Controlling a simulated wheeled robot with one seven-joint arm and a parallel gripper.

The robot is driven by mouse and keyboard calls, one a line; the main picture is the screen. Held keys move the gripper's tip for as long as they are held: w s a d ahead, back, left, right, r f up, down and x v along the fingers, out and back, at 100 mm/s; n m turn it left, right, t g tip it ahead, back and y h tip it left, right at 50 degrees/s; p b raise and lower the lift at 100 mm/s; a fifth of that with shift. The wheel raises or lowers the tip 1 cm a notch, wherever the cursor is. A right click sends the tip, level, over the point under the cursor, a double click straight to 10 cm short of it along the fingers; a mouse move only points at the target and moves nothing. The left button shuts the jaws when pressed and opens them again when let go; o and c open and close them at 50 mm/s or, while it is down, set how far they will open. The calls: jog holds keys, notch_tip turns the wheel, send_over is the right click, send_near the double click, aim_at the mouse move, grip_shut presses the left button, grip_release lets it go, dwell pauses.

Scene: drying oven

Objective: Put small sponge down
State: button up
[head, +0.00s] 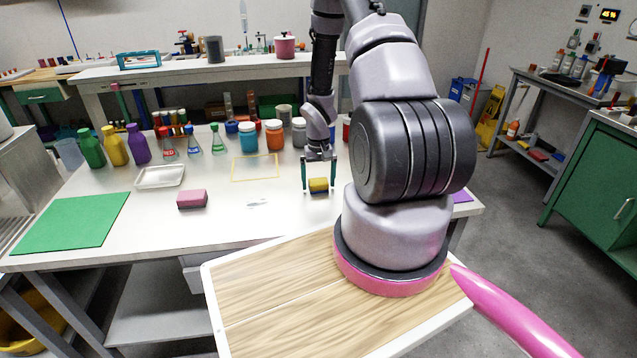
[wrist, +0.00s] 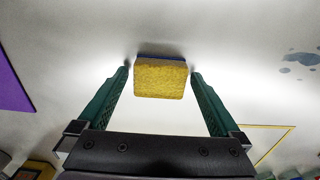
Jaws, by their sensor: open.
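The small sponge (head: 318,186) is yellow with a dark blue layer and rests on the white table, right of centre in the head view. In the wrist view the sponge (wrist: 160,77) sits between the fingertips, with a gap on each side. My gripper (head: 319,188) has green fingers and is open around the sponge, its fingertips low near the table top. In the wrist view my gripper (wrist: 161,77) shows both fingers spread and apart from the sponge.
A pink sponge (head: 192,198) lies to the left, near a white tray (head: 160,177) and a green mat (head: 72,222). A yellow outlined rectangle (head: 255,167) lies empty on the table. Bottles, flasks and jars (head: 274,135) line the back. Table around the yellow sponge is clear.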

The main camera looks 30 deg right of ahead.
notch_tip(320, 180, up, 12)
notch_tip(320, 180, up, 12)
jog(key=t, duration=0.1)
send_over(318, 181)
jog(key=a, duration=0.2)
jog(key=s+a+r+t, duration=0.25)
jog(key=s+r, duration=0.25)
jog(key=r, duration=0.6)
jog(key=s+a+r+t+y, duration=0.1)
jog(key=s+a+r+t, duration=0.1)
jog(key=s+a+r, duration=0.2)
jog(key=s+a+r+m+t+y, duration=0.1)
jog(key=s+a+r, duration=0.3)
jog(key=s+r, duration=0.6)
jog(key=shift+s+a+t, duration=0.35)
jog(key=shift+s+a, duration=0.05)
jog(key=shift+c, duration=0.3)
